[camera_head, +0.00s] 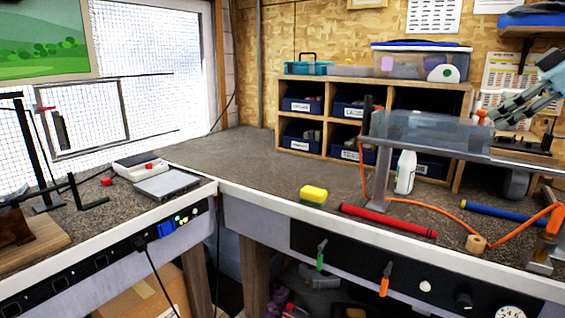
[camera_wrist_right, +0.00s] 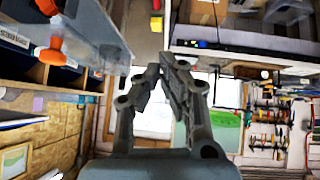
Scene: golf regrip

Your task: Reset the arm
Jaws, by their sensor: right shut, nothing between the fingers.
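My right gripper (camera_head: 499,110) is at the upper right of the head view, in front of the back wall and above the right end of the bench. It is shut and holds nothing. In the right wrist view its two fingers (camera_wrist_right: 167,66) come together at the tips. My left gripper is not in view.
A clear raised shelf (camera_head: 425,128) stands close below and left of the right gripper. A red grip (camera_head: 388,221), a blue grip (camera_head: 505,213), a yellow sponge (camera_head: 313,194) and an orange hose (camera_head: 420,203) lie on the bench (camera_head: 245,160). Cubbies (camera_head: 372,80) stand behind.

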